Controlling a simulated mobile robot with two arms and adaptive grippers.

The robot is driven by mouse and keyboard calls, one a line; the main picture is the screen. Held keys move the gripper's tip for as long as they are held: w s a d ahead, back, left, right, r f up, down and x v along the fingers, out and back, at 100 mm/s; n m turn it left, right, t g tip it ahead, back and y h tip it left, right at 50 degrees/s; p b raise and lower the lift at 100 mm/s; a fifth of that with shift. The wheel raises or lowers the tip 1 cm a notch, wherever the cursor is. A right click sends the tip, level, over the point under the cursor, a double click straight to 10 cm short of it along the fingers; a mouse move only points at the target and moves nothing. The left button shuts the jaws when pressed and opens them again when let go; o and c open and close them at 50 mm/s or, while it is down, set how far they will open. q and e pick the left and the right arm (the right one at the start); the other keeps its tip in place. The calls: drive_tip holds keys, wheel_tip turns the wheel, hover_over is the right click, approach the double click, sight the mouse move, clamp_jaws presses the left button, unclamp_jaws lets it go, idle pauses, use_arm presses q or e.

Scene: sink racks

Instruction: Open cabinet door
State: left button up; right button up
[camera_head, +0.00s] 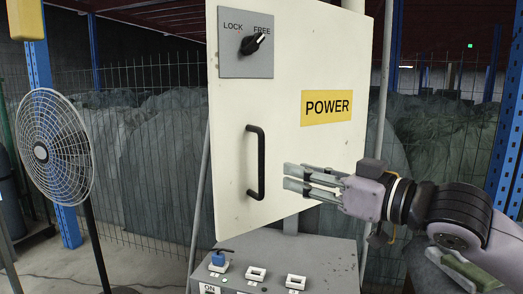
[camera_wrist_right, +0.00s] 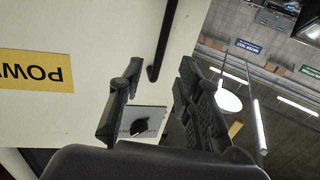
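The white cabinet door (camera_head: 285,100) fills the middle of the head view. I cannot tell whether it is ajar. Its black bar handle (camera_head: 261,165) stands upright near the lower left edge. A rotary knob (camera_head: 253,43) on a grey LOCK/FREE plate points toward FREE. My right gripper (camera_head: 286,177) is open and empty, just right of the handle and apart from it. In the right wrist view the handle (camera_wrist_right: 163,45) shows in the gap between the fingertips (camera_wrist_right: 160,68), beyond them. My left gripper is not in view.
A yellow POWER label (camera_head: 327,107) is on the door. Below the door is a grey control panel (camera_head: 275,258) with switches. A standing fan (camera_head: 55,148) is at the left, before a wire fence. Open floor shows between fan and panel.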

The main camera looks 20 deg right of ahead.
drive_tip(key=p, duration=0.3)
hover_over(261, 192)
drive_tip(key=shift+w+d, duration=0.1)
drive_tip(key=shift+w, duration=0.25)
drive_tip(key=shift+c, duration=0.3)
clamp_jaws()
idle(0.4)
